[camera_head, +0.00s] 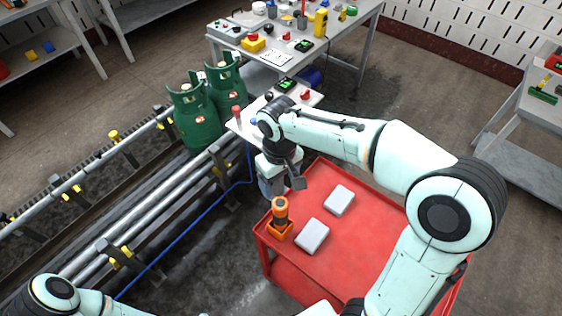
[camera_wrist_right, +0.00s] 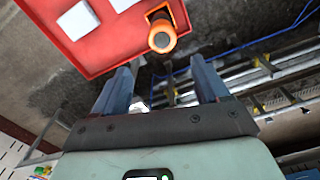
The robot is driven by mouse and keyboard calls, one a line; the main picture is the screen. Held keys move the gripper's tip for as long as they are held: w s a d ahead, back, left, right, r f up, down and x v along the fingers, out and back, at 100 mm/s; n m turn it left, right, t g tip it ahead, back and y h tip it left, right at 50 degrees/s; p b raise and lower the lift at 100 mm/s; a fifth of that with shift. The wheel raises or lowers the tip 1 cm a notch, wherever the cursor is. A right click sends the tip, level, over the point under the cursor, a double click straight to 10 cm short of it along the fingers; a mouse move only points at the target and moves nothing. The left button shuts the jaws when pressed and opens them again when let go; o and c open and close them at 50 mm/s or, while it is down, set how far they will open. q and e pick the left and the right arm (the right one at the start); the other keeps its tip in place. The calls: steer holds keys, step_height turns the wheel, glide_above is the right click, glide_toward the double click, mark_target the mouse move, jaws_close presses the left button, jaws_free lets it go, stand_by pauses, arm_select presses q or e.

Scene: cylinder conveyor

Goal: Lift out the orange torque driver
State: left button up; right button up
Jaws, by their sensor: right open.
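The orange torque driver (camera_head: 280,210), with a dark band at its middle, stands upright in an orange holder (camera_head: 279,231) at the left corner of the red cart. In the right wrist view the driver (camera_wrist_right: 162,38) shows end-on, beyond the fingertips and near the top edge. My right gripper (camera_head: 283,187) is open and empty, beyond and above the driver in the head view. Its two blue fingers (camera_wrist_right: 160,67) are spread wide and apart from the driver. My left arm shows at the lower left of the head view, but its gripper is out of view.
The red cart (camera_head: 355,248) also bears two pale boxes, one nearer (camera_head: 312,236) and one farther (camera_head: 339,200). A roller conveyor (camera_head: 150,228) runs along the left. Green gas cylinders (camera_head: 195,118) stand beyond it. A cluttered table (camera_head: 335,50) is at the back.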

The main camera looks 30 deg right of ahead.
mark_target(280, 218)
steer(key=shift+s, duration=0.15)
steer(key=shift+s+a+f, duration=0.15)
steer(key=shift+s+f, duration=0.1)
steer(key=shift+f, duration=0.25)
steer(key=shift+s+a+f, duration=0.15)
steer(key=shift+s+f, duration=0.05)
steer(key=shift+f, duration=0.25)
step_height(280, 218, down, 11)
steer(key=shift+w+f+b, duration=0.1)
steer(key=shift+w+b, duration=0.05)
steer(key=shift+b, duration=0.55)
arm_select(q)
steer(key=shift+s+a+f, duration=0.15)
steer(key=shift+s+f, duration=0.75)
steer(key=shift+s, duration=0.2)
